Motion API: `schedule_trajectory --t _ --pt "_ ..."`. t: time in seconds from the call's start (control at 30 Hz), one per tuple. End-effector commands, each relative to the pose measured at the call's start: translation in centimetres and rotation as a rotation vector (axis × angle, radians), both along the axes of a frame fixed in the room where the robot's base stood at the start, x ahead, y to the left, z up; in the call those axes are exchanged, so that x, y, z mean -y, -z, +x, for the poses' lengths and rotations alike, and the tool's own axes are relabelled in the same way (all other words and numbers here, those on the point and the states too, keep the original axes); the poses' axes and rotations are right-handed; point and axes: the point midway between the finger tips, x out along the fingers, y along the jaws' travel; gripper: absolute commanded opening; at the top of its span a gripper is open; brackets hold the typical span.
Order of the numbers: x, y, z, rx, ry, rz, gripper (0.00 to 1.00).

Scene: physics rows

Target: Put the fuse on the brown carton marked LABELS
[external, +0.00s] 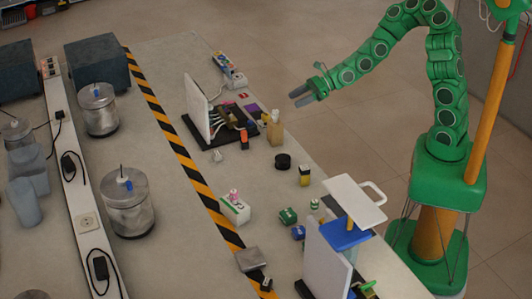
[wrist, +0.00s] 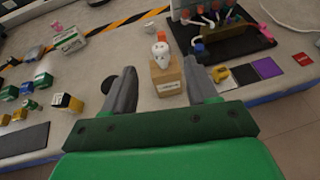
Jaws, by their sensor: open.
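A small brown carton (wrist: 167,82) with a pale label stands upright between my fingers in the wrist view; its lettering is too small to read. It also shows in the external view (external: 274,134) near the table's right edge. A white rounded piece with dark spots (wrist: 161,53) rests on top of the carton; I cannot tell whether it is the fuse. No other thing is clearly recognisable as the fuse. My gripper (external: 294,98) is open and empty, held above and beyond the table edge, apart from the carton. Its fingers (wrist: 162,66) are spread in the wrist view.
A black board with wiring and a white panel (external: 197,107) stands beyond the carton. A black round piece (external: 282,160), a yellow-black block (external: 304,176) and an orange block (wrist: 200,52) lie nearby. A white carton (external: 236,210) carries a pink piece. Striped tape crosses the table.

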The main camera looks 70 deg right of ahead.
Motion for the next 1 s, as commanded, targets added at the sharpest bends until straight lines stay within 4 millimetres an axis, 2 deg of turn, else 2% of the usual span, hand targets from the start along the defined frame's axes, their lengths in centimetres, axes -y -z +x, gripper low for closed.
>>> schedule_trajectory --t 0.23,0.33,0.47,0.57,0.7,0.8,1.0 --pt "0.2 -0.2 -0.4 0.001 -0.002 -0.001 0.58" --pt "-0.3 -1.0 -0.4 0.029 -0.025 -0.02 0.58" --pt "-2.3 -3.8 -0.8 0.137 -0.115 -0.089 0.58" --pt "-4.9 -7.0 -1.9 0.262 -0.23 -0.168 0.58" --pt "-8.9 -10.9 -4.6 0.433 -0.415 -0.275 0.58" --pt "-11.5 -12.8 -7.2 0.537 -0.553 -0.347 0.58" --pt "-15.7 -14.9 -13.9 0.713 -0.852 -0.486 0.58"
